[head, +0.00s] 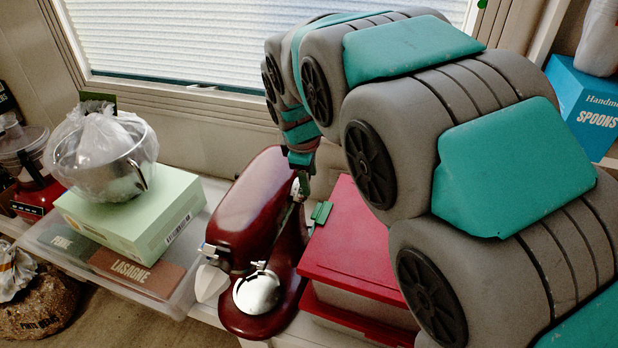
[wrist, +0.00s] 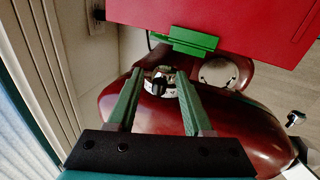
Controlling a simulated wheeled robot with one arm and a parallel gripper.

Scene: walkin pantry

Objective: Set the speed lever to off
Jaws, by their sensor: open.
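A dark red stand mixer (head: 243,218) stands on the counter and fills the lower part of the wrist view (wrist: 232,120). On its side is a silver dial with a small black speed lever (wrist: 159,87). My gripper (wrist: 159,74) is open, with one green finger on each side of the lever. I cannot tell whether either finger touches it. In the head view my gripper (head: 301,166) is at the mixer's right side, partly hidden by my arm. The lever's exact setting is too small to read.
A red-lidded box (head: 358,245) with a green clip (head: 321,212) stands close to the mixer's right. A window (head: 250,40) and wall are behind. Space around the gripper is tight.

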